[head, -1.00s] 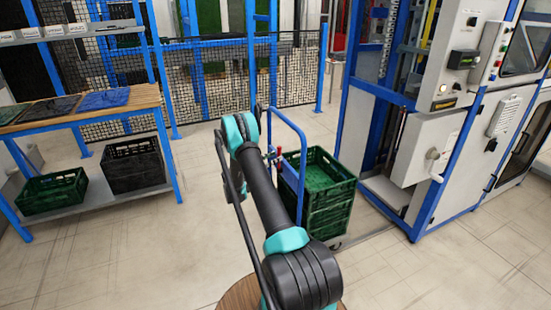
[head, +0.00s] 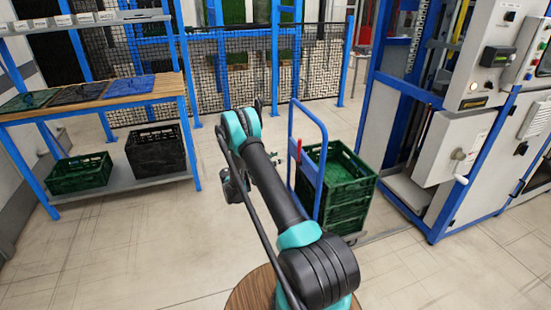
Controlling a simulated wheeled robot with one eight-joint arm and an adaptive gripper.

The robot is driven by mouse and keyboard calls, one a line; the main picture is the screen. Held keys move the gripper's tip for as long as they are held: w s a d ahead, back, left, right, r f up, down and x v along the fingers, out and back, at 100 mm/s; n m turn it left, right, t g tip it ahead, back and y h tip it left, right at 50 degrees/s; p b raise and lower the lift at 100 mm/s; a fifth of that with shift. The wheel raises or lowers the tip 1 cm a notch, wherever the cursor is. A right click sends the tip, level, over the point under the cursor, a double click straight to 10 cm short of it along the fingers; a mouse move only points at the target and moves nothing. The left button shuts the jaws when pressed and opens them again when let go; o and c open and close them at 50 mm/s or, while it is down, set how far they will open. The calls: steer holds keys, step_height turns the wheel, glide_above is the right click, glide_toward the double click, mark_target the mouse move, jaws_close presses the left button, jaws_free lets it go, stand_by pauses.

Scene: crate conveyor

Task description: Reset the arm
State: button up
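My arm reaches up from the bottom centre of the head view, with black links and teal joints, and bends at a raised teal elbow. Beyond the elbow it folds down behind the upper link. A dark part at its far end (head: 235,187), which may be my gripper, shows left of the link, partly hidden. Its fingers cannot be made out, and no held object is visible.
A blue-handled cart with stacked green crates (head: 347,187) stands close right of my arm. A wooden-topped bench (head: 165,91) at left has a green crate (head: 80,174) and a black crate (head: 157,150) on its lower shelf. A machine (head: 455,140) is at right. Floor between bench and arm is clear.

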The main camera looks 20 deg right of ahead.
steer(key=s+r+n+y, duration=0.85)
steer(key=s+r, duration=0.35)
steer(key=s, duration=0.2)
steer(key=s+a+n+y, duration=0.3)
steer(key=s+a+y, duration=0.2)
steer(key=s, duration=1)
steer(key=s+a+f+n+y, duration=0.1)
steer(key=s+a+n+y, duration=0.3)
steer(key=s+a, duration=0.4)
steer(key=s+y, duration=0.1)
steer(key=s, duration=0.6)
steer(key=shift+a+f, duration=0.2)
steer(key=shift+a, duration=0.05)
